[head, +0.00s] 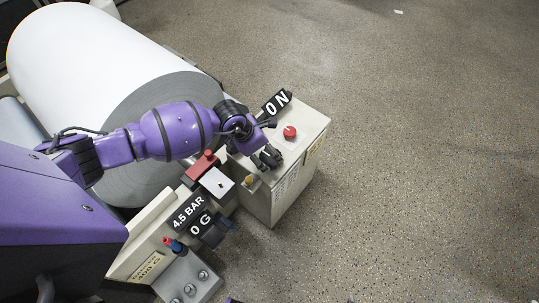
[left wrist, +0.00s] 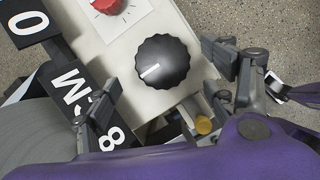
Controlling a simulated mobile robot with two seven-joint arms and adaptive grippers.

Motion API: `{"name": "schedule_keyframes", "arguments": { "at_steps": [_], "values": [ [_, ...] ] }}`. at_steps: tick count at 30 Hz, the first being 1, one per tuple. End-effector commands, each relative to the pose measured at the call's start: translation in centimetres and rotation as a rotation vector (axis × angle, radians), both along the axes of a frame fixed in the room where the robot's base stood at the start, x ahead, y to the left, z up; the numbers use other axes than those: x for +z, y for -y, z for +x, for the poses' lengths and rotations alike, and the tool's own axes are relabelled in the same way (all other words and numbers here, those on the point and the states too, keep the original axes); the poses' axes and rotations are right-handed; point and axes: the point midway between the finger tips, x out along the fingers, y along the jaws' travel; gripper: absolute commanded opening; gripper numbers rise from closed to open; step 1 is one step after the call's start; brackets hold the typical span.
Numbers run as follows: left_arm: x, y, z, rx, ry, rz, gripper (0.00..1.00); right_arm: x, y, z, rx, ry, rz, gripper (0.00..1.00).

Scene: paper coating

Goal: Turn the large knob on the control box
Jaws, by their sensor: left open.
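The control box (head: 312,122) is a cream block right of the big roll in the head view. Its large knob (left wrist: 162,61) is black and ribbed with a white pointer line, and shows clearly in the left wrist view. In the head view I cannot separate the knob from the dark fingers. My left gripper (head: 268,157) is over the box's top; in the left wrist view its open fingers (left wrist: 160,85) stand apart on either side, with the knob between and slightly beyond them. I cannot tell whether they touch it.
A large white roll (head: 95,55) is at left. A lower unit with "4.5 BAR" and "0 G" displays (head: 188,211) sits below. The right floor is clear.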

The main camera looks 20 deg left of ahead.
Motion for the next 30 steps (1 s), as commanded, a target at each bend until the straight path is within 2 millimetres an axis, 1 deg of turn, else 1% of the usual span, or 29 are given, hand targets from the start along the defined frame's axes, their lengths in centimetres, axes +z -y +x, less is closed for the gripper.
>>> {"name": "schedule_keyframes", "arguments": {
  "at_steps": [1,3,6,9,19,20,27,29,30],
  "values": [
    [-1.1,0.3,0.2,0.002,-0.003,-0.002,0.77,-0.3,0.0,-0.2,0.0,-0.005,0.0,0.4],
    [-2.1,0.7,0.5,0.001,-0.003,-0.002,0.77,-0.6,0.0,-0.4,0.001,-0.01,0.0,0.4],
    [-3.3,1.0,0.9,0.002,-0.003,-0.003,0.77,-0.9,0.0,-0.6,0.001,-0.017,0.0,0.4],
    [-4.1,1.1,1.1,0.002,-0.002,-0.002,0.77,-1.1,0.0,-0.7,0.002,-0.021,0.0,0.4],
    [-4.4,1.3,1.3,0.0,0.001,-0.004,0.77,-1.1,-0.1,-0.8,0.001,-0.021,0.001,0.4],
    [-4.4,1.3,1.3,0.0,0.001,-0.004,0.74,-1.1,-0.1,-0.7,0.001,-0.021,0.001,0.4],
    [-4.4,1.3,1.3,0.001,0.0,-0.003,0.42,-1.1,-0.2,-0.7,0.0,-0.02,0.001,0.4],
    [-4.4,1.2,1.3,0.001,0.0,-0.003,0.35,-1.1,-0.2,-0.7,0.0,-0.02,0.001,0.4],
    [-4.4,1.2,1.3,0.001,0.0,-0.003,0.33,-1.1,-0.2,-0.7,0.0,-0.02,0.001,0.4]
  ]
}}
